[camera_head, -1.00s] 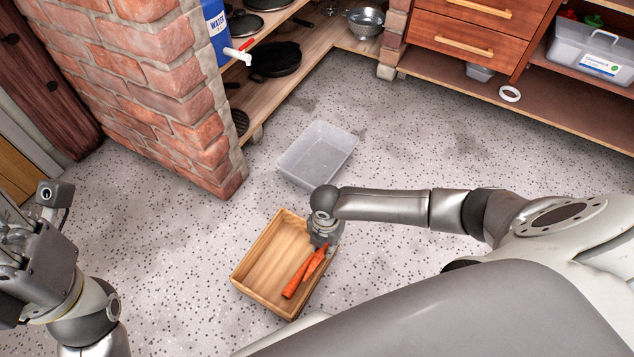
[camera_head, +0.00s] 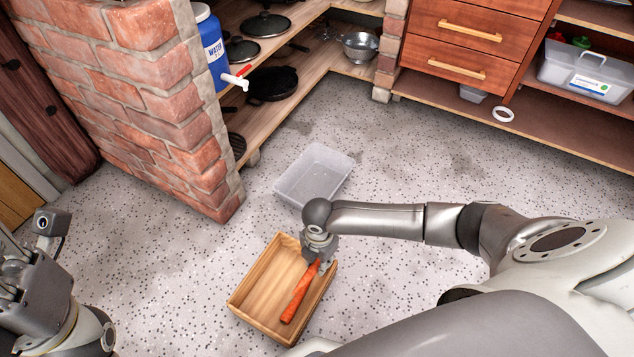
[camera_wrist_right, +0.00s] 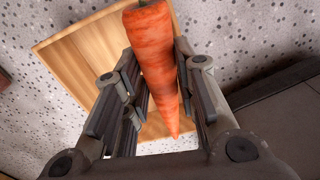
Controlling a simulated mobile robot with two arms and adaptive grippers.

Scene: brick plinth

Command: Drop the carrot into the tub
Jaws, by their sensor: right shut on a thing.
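The orange carrot (camera_head: 298,297) shows over the wooden crate (camera_head: 243,296), slanting down and left from my right gripper (camera_head: 321,264). In the right wrist view the carrot (camera_wrist_right: 152,55) runs between the two fingers of the right gripper (camera_wrist_right: 160,100), which is shut on it, with its thin tip toward the wrist. Whether the carrot's far end touches the crate I cannot tell. The clear grey tub (camera_head: 315,176) stands on the floor behind the crate and looks empty. My left gripper (camera_head: 14,275) is at the left edge, partly cut off; its fingers are unclear.
A brick plinth (camera_head: 165,105) stands to the left of the tub. Behind are low wooden shelves with a blue water container (camera_head: 212,50), pans (camera_head: 272,84) and a metal colander (camera_head: 361,47). Drawers (camera_head: 465,45) stand at the back right. Speckled floor around the tub is clear.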

